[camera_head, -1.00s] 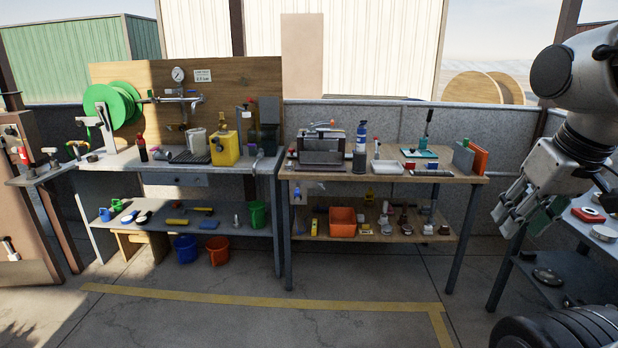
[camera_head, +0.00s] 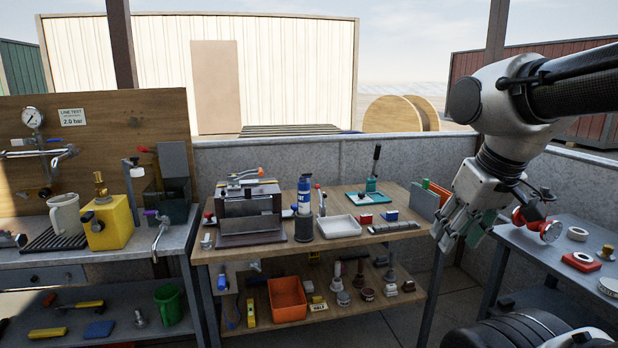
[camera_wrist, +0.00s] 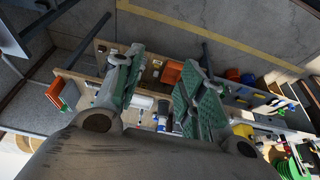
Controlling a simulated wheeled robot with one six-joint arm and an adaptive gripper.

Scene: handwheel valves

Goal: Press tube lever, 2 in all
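A small teal-based lever tool (camera_head: 372,196) with an upright black-handled lever (camera_head: 376,158) stands at the back of the middle workbench (camera_head: 350,234). Another lever with a red tip (camera_head: 320,198) stands beside a blue bottle (camera_head: 305,196). I cannot tell for sure which is the tube lever. My gripper (camera_head: 460,232) hangs to the right of the middle bench, apart from these tools. In the wrist view my gripper (camera_wrist: 168,75) is open and empty, its green-padded fingers spread, with the bench far beyond them.
A vise-like machine (camera_head: 248,203), a white tray (camera_head: 338,227) and a red block (camera_head: 365,218) share the middle bench. An orange bin (camera_head: 287,300) is on its lower shelf. A left bench holds a yellow container (camera_head: 108,222). A right table (camera_head: 560,256) carries a red valve (camera_head: 538,216).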

